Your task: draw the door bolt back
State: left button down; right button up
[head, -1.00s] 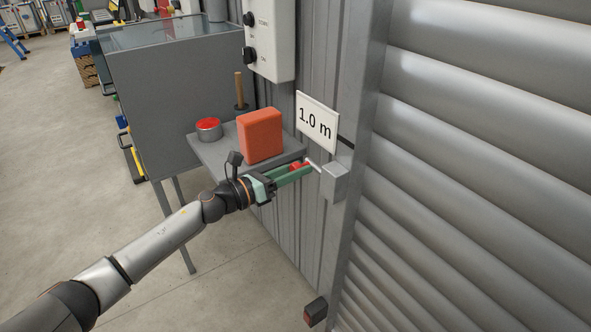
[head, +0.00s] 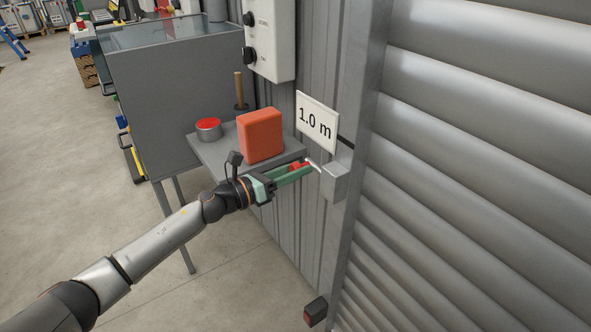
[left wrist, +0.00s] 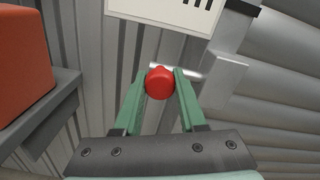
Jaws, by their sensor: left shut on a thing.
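The door bolt shows as a short pale metal rod (head: 315,165) with a red knob (head: 297,166), beside a grey housing (head: 335,181) on the door frame. My left gripper (head: 301,170) is shut on the red knob, its green fingers on either side of it. In the left wrist view the red knob (left wrist: 160,83) sits between the fingertips, and the rod (left wrist: 190,72) runs behind it towards the grey housing (left wrist: 223,80). The rod's far end is hidden. My right gripper is not in view.
A grey shelf (head: 203,153) left of the bolt holds an orange box (head: 261,136) and a red-topped tin (head: 208,130), close to my left gripper. The ribbed shutter door (head: 480,150) fills the right. Floor at left is open.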

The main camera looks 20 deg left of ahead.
pick_arm(q)
jog(key=shift+f, duration=0.1)
jog(key=shift+w+a+b, duration=0.25)
jog(key=shift+a+b, duration=0.1)
jog(key=shift+b, duration=0.1)
jog(key=w+a+b, duration=0.1)
jog(key=a, duration=0.1)
jog(key=w+a+b, duration=0.1)
jog(key=b, duration=0.1)
jog(key=shift+w+a, duration=0.4)
jog(key=shift+c, duration=2.3)
grip_release()
